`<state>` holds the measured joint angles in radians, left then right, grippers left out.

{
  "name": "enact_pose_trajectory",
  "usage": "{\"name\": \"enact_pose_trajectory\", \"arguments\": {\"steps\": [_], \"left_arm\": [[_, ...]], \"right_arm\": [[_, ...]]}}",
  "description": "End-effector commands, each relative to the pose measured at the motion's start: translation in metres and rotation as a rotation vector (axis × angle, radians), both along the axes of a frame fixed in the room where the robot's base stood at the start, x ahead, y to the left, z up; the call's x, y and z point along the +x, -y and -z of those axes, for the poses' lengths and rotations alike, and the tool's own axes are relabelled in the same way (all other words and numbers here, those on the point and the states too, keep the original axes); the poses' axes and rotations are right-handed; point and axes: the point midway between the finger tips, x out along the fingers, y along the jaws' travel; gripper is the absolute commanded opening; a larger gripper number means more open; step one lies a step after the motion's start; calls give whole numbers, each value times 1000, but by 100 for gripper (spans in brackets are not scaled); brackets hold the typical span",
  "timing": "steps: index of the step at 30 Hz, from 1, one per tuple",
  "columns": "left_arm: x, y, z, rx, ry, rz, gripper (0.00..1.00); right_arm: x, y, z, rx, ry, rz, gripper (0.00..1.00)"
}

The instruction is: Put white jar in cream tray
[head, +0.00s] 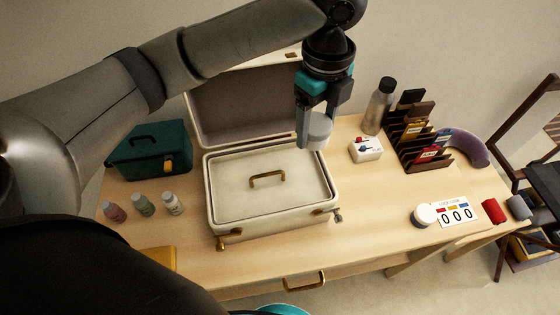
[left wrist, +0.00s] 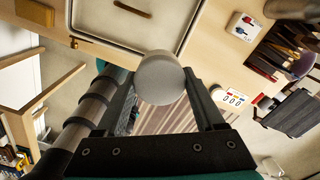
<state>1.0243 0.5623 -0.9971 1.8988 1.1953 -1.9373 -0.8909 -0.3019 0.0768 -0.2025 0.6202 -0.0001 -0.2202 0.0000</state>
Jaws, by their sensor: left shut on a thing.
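My left gripper (head: 317,134) is shut on a white jar (head: 319,127), which it holds in the air near the right back corner of the suitcase. In the left wrist view the jar (left wrist: 161,78) sits between the fingertips as a pale round shape. The cream tray (head: 240,201) is a flat panel with a brass handle, seated in the open cream suitcase on the table. The tray's bare surface also shows in the left wrist view (left wrist: 110,27). The jar is apart from the tray. My right gripper is not in view.
The raised suitcase lid (head: 240,105) stands behind the tray. A teal box (head: 148,150) and several small bottles (head: 143,204) are at left. At right are a grey bottle (head: 380,106), a small white box (head: 366,149), a dark rack (head: 420,150) and a round white container (head: 424,214).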

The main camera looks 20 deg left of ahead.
Motion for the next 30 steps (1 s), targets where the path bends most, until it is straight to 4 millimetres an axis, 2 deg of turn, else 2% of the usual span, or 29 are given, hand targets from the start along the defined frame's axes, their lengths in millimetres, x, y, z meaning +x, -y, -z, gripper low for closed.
{"name": "enact_pose_trajectory", "arguments": {"steps": [5,15,19,26,30], "left_arm": [[-2,-1,37,2,-7,-4,12],[-1,-1,127,2,-5,-6,12],[-1,0,148,2,-2,-5,12],[0,0,163,0,-1,-5,12],[-1,0,185,1,-3,-4,12]], "right_arm": [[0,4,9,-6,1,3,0],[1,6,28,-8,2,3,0],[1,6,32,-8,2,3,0],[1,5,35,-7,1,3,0],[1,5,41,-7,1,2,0]]}}
